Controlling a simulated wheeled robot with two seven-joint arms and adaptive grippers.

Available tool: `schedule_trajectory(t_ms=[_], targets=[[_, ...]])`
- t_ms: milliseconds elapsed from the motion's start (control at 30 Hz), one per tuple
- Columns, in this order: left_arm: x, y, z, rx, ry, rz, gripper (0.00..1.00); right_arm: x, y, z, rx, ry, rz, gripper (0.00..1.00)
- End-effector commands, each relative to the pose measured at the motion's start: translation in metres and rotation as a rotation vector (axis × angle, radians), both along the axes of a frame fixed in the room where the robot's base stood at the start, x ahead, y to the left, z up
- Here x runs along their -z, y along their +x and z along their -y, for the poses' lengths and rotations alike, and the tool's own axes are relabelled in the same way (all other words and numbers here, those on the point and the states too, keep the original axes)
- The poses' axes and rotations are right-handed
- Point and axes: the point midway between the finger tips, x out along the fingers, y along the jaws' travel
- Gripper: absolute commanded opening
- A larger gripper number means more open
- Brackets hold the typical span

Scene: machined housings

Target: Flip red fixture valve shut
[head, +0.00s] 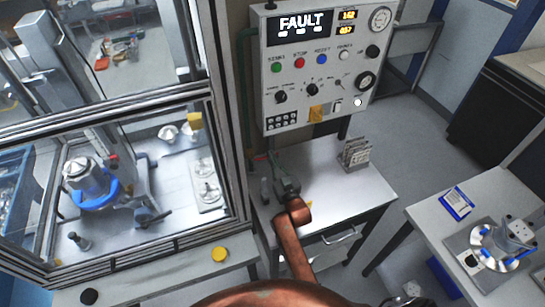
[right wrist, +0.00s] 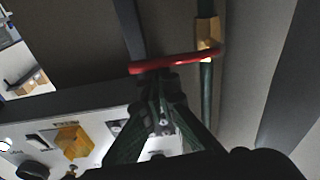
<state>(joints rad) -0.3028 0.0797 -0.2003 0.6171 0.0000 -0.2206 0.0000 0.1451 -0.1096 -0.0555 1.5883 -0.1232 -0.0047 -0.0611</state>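The red valve handle (right wrist: 178,63) is a long bar in the right wrist view, lying across the picture nearly level. Its right end meets a brass valve body (right wrist: 207,33) on a dark green pipe (right wrist: 205,92). My right gripper (right wrist: 160,80) has its fingers drawn together at the tips, just below the left half of the handle; whether they touch it I cannot tell. In the head view my right gripper (head: 273,160) is beside the control panel's lower left, above the small table; the handle is mostly hidden there. My left gripper is not in view.
The control panel (head: 321,95) reads FAULT and stands right of the gripper. A glass-walled enclosure (head: 225,150) is close on the left. The small table (head: 335,195) holds a grey slotted block (head: 355,153). Another table with a machined housing (head: 505,240) stands at right.

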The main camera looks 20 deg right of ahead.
Motion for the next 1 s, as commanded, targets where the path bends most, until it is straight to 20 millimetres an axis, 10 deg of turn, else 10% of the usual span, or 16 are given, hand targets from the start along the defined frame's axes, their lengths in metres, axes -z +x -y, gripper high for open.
schedule_trajectory(t_ms=[533, 1000], targets=[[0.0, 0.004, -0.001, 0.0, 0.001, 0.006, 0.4, -0.001, -0.001, 0.002, 0.003, -0.002, -0.008, 0.0], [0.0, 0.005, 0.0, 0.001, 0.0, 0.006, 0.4, -0.084, 0.0, 0.0, 0.0, -0.003, 0.001, 0.0]])
